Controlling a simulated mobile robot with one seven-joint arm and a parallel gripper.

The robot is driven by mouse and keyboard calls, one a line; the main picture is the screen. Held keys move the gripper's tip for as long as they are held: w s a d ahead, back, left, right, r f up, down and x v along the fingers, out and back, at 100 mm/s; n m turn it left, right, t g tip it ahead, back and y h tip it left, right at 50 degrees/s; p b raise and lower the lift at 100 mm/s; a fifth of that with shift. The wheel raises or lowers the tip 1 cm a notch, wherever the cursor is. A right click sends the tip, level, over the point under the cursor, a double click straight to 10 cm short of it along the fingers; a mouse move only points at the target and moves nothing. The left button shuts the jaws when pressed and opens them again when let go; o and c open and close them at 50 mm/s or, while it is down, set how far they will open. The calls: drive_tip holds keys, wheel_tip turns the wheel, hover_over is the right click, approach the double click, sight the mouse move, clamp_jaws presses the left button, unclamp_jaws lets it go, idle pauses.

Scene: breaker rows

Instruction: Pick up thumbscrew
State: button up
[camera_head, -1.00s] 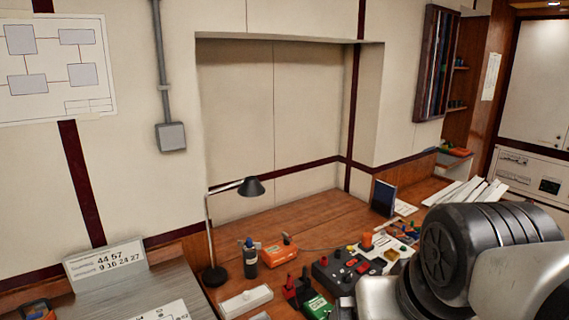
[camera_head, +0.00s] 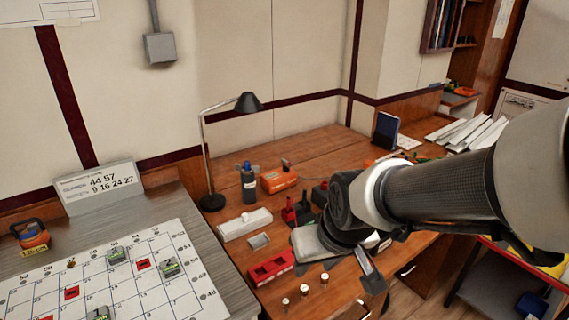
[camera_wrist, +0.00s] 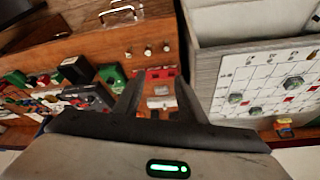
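Three small pale-topped screw-like pieces stand in a row near the bench's front edge, a left one (camera_head: 285,303), a middle one (camera_head: 304,290) and a right one (camera_head: 324,278). I cannot tell which is the thumbscrew. They also show in the wrist view as three light knobs (camera_wrist: 148,51) on the wood, beyond my fingertips. My gripper (camera_wrist: 158,100) is open, its two dark fingers apart with nothing held between them. In the head view my gripper hangs over the bench, just behind and to the right of the row.
A red tray (camera_head: 271,267) and a white box (camera_head: 245,224) lie left of my gripper. A lamp (camera_head: 212,201), bottle (camera_head: 249,185) and orange box (camera_head: 279,180) stand behind. A gridded board (camera_head: 110,280) with green and red pieces lies on the left counter.

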drive_tip(key=n+b, duration=0.1)
drive_tip(key=b, duration=0.1)
approach(286, 301)
drive_tip(key=shift+b+x, duration=4.15)
drive_tip(key=shift+b, duration=0.55)
clamp_jaws()
